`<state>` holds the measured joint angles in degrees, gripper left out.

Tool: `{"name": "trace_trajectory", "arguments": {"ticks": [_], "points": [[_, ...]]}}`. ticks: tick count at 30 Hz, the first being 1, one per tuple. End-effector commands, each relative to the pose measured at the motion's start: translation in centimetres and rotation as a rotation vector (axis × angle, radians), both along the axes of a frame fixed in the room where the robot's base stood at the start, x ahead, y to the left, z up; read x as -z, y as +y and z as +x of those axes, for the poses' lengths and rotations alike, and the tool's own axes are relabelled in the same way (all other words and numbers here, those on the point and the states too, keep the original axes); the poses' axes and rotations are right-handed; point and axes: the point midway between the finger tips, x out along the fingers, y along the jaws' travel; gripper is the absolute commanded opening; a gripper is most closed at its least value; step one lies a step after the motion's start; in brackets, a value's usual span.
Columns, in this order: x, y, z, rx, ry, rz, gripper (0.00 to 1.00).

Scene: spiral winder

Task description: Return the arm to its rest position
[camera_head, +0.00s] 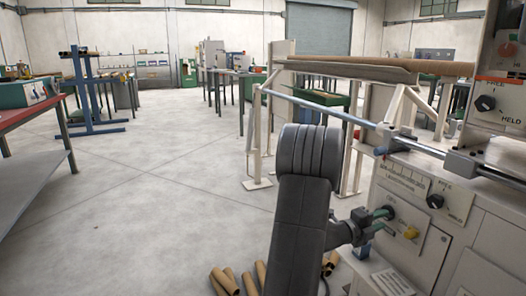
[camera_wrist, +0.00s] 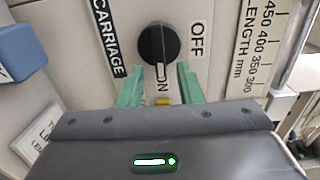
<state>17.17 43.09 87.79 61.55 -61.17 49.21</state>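My gripper (camera_head: 380,220) is at the front panel of the winder on the right in the head view. In the wrist view its two green fingers (camera_wrist: 157,78) are apart, with nothing held between them. A round black carriage knob (camera_wrist: 157,44) lies just ahead of the fingertips. Its white pointer is turned down toward the ON label, away from OFF. The fingertips flank the knob's lower end; I cannot tell whether they touch it. My dark arm (camera_head: 300,200) reaches up from the bottom middle, bends and comes down to the panel.
The winder's panel (camera_head: 455,220) fills the right, with a yellow button (camera_head: 410,233) below the knob. A long steel rod (camera_head: 320,106) runs behind my arm. Cardboard tubes (camera_head: 225,281) lie on the floor at the bottom. The floor to the left is open up to a bench (camera_head: 35,190).

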Motion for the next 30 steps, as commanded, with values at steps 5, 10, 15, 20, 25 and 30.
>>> {"name": "trace_trajectory", "arguments": {"ticks": [5,10,15,20,25,30], "points": [[-0.3,-1.2,0.5,-0.001,0.085,-0.035,0.33],[-0.8,-1.1,0.5,-0.001,0.227,-0.093,0.33],[-1.2,-1.1,0.6,-0.001,0.365,-0.15,0.33],[-1.1,-1.0,0.6,-0.001,0.44,-0.181,0.33],[-1.1,-1.0,0.7,-0.001,0.476,-0.197,0.33],[-1.0,-1.0,0.7,-0.001,0.483,-0.201,0.33]]}}
